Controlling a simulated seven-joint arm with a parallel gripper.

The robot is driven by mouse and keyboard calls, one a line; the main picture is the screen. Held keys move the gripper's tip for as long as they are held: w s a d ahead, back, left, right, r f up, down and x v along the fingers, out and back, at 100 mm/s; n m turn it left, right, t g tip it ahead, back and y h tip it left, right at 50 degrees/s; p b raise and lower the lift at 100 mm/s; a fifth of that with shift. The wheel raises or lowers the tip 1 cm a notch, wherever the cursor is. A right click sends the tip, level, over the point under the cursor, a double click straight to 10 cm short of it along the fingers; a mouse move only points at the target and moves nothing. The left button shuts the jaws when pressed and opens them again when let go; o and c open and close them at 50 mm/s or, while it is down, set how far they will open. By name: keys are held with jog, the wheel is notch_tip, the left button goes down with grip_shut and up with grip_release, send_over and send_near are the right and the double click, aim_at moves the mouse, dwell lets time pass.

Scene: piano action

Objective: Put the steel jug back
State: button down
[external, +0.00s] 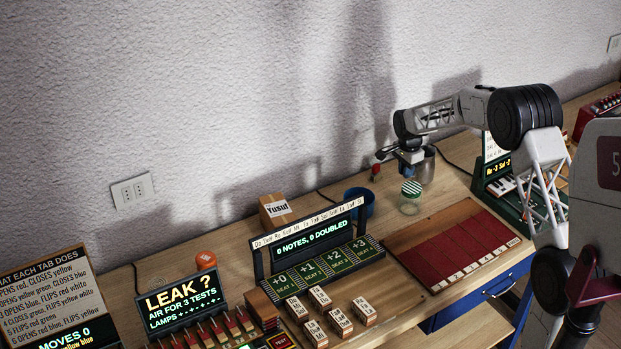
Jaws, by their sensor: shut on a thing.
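The steel jug (427,166) is a grey metal vessel at the back of the wooden bench, just behind the glass jar, and it looks upright. My gripper (411,168) is at the jug's left side, pointing down, and is shut on it. The arm and gripper cover part of the jug's top. I cannot tell whether its base touches the bench.
A glass jar with a green-and-white lid (411,196) stands close in front of the jug. A blue mug (359,203) and a box labelled Yusuf (275,210) stand to the left. A red mat (460,250) lies in front.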

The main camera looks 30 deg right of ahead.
jog(key=shift+f, duration=1)
jog(key=shift+f, duration=0.15)
jog(key=c, duration=1.2)
grip_release()
notch_tip(320, 180, up, 12)
jog(key=shift+r, duration=0.15)
